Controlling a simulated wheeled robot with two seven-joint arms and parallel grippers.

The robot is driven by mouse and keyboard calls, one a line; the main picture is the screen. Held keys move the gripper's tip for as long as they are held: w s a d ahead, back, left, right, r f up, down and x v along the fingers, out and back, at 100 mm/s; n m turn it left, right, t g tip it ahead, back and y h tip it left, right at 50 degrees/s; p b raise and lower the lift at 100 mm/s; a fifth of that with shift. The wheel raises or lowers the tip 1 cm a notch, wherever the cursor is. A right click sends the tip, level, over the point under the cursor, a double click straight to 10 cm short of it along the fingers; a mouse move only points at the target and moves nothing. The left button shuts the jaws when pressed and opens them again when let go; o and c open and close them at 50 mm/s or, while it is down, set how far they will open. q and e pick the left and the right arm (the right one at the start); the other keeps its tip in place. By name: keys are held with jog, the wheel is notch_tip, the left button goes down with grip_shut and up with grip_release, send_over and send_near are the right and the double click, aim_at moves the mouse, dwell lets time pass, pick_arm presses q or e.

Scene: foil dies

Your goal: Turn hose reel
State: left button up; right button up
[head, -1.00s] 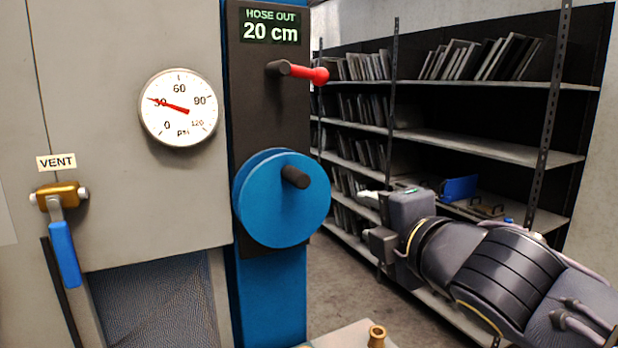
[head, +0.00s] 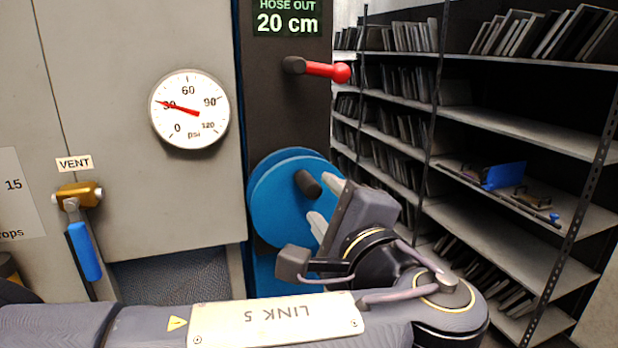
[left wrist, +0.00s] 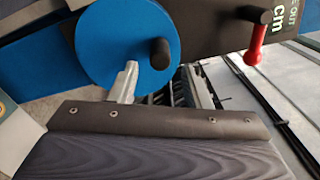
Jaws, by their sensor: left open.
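The blue hose reel (head: 275,210) is a round disc on a dark panel in the head view, with a black peg handle (head: 307,184) at its upper right. The left wrist view also shows the reel (left wrist: 110,40) and its peg (left wrist: 160,53). My left gripper (head: 327,207) is open and empty in front of the reel's right side. One finger is right of the peg and the other below it. In the wrist view the peg lies just beyond and between the fingertips; contact cannot be told. The display (head: 288,22) reads 20 cm. My right gripper is not in view.
A red-handled lever (head: 325,70) sticks out above the reel. A gauge (head: 190,110) reads near 30 psi. A vent valve with a blue handle (head: 84,250) is at left. Shelves (head: 500,125) with panels and a blue object stand at right. My left arm crosses the lower foreground.

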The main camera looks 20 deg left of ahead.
aim_at(316, 193)
pick_arm(q)
jog(key=shift+w+a+r, duration=0.15)
jog(key=shift+w+a, duration=0.15)
jog(key=shift+w, duration=0.05)
jog(key=shift+p+x, duration=0.75)
jog(key=shift+x, duration=2)
grip_shut()
